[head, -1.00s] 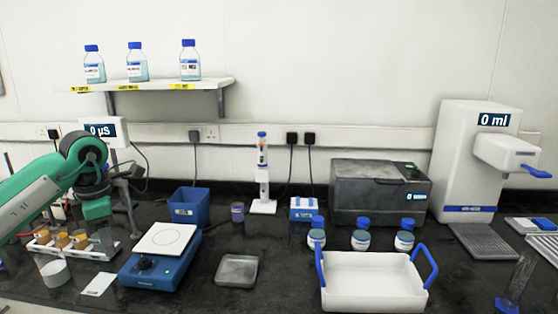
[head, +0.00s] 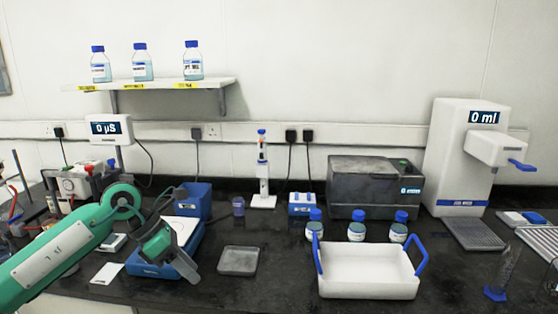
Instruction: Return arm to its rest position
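My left arm comes in from the left, green with a grey-white link. Its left gripper (head: 184,250) hangs in front of the blue hotplate stirrer (head: 196,240), covering much of its top and front. The grey fingers point down to the right. I see nothing clearly held, but the finger gap cannot be made out. My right gripper is not in view.
A white tray with blue handles (head: 368,286) stands front right, with blue-capped jars (head: 356,231) behind it. A shallow grey dish (head: 238,261) lies on the black bench. A blue bin (head: 194,202) stands behind the hotplate. Bare bench surrounds the dish.

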